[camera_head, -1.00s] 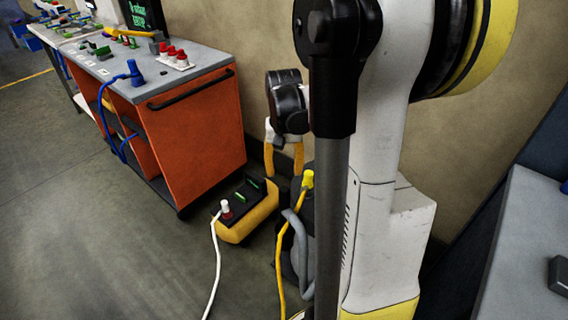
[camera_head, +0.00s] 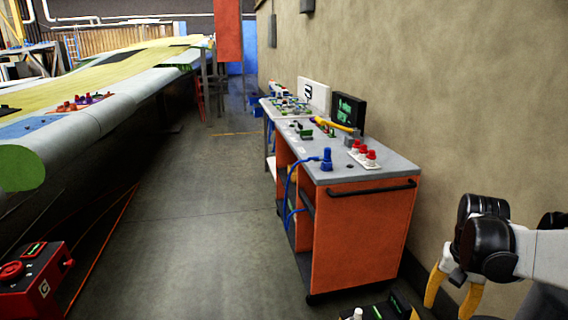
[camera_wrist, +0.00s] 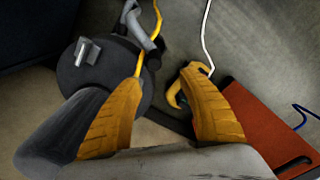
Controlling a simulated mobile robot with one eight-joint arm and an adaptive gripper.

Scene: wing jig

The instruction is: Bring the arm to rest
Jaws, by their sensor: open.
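My gripper (camera_head: 452,291) is at the lower right of the head view, beside the wall and to the right of the orange cart. Its two yellow fingers point down and stand apart with nothing between them. In the wrist view the open fingers of my gripper (camera_wrist: 168,110) hang above a dark round object (camera_wrist: 98,72) and the floor. My arm comes in from the right edge of the head view, bent at a black joint.
An orange cart (camera_head: 362,235) with a grey top, red-capped parts (camera_head: 364,152) and a blue plug (camera_head: 327,159) stands by the wall. A red box (camera_head: 32,283) is at lower left. A long wing (camera_head: 110,90) fills the left. The aisle floor (camera_head: 200,230) between is clear.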

